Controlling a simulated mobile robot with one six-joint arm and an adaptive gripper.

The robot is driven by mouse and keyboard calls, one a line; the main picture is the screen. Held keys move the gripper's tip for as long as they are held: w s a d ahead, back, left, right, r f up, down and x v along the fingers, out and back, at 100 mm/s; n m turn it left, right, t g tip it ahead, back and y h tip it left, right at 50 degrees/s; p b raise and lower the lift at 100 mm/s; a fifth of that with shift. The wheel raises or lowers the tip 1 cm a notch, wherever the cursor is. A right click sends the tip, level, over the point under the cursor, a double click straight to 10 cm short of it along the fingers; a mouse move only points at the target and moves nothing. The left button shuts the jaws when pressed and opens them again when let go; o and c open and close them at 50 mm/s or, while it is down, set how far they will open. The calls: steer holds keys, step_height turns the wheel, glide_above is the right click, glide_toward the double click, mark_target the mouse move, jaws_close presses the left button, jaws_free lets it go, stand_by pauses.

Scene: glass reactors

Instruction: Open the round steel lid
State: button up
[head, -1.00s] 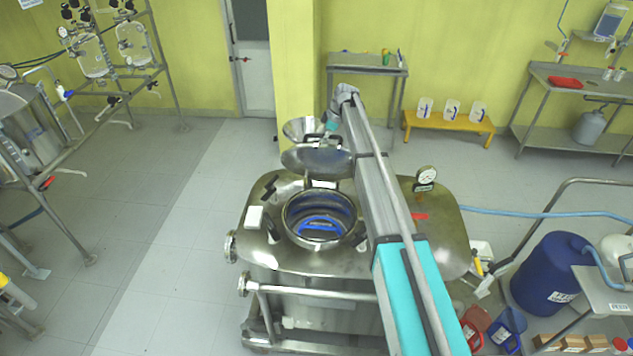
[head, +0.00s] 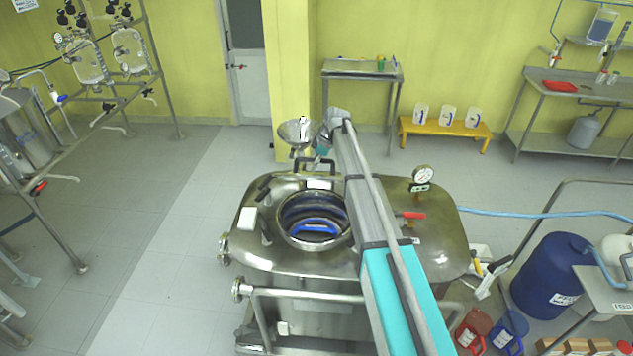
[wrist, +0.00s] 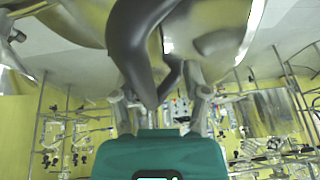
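The round steel lid (head: 302,178) is behind the tank's round opening and shows as a thin, nearly edge-on strip. Its dark handle (head: 315,164) stands out behind it. The opening (head: 314,221) is uncovered, with a blue curved shape inside. My gripper (head: 323,137) is just beyond the handle, partly hidden by my arm. In the wrist view my gripper (wrist: 163,108) has its fingers spread apart, with a dark curved bar (wrist: 137,45), apparently the handle, reaching down between them. I see no clear grip on it. A large steel surface (wrist: 215,42) fills the upper right.
The steel tank (head: 265,247) has a gauge (head: 422,176) and a red-handled valve (head: 413,215) at its right. A small steel table (head: 362,70) stands farther back.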

mark_target(315, 178)
steer(key=shift+s+a+f+b, duration=0.2)
steer(key=shift+s+f+b, duration=1.05)
steer(key=shift+s+f, duration=0.35)
steer(key=shift+s, duration=0.1)
steer(key=shift+s, duration=0.25)
steer(key=s+d+f+m+h+b, duration=0.1)
steer(key=s+d+m, duration=0.3)
steer(key=s, duration=0.7)
steer(key=s+d+f+m+h+b, duration=0.2)
steer(key=s+m, duration=0.4)
steer(key=s, duration=0.5)
steer(key=s+d+f+m+h+b, duration=0.1)
steer(key=s+d+f+m+b, duration=0.2)
steer(key=s, duration=0.8)
steer(key=d+f+m, duration=0.2)
steer(key=d+m, duration=0.1)
steer(key=d, duration=0.1)
steer(key=shift+s+h, duration=0.3)
steer(key=shift+s, duration=0.1)
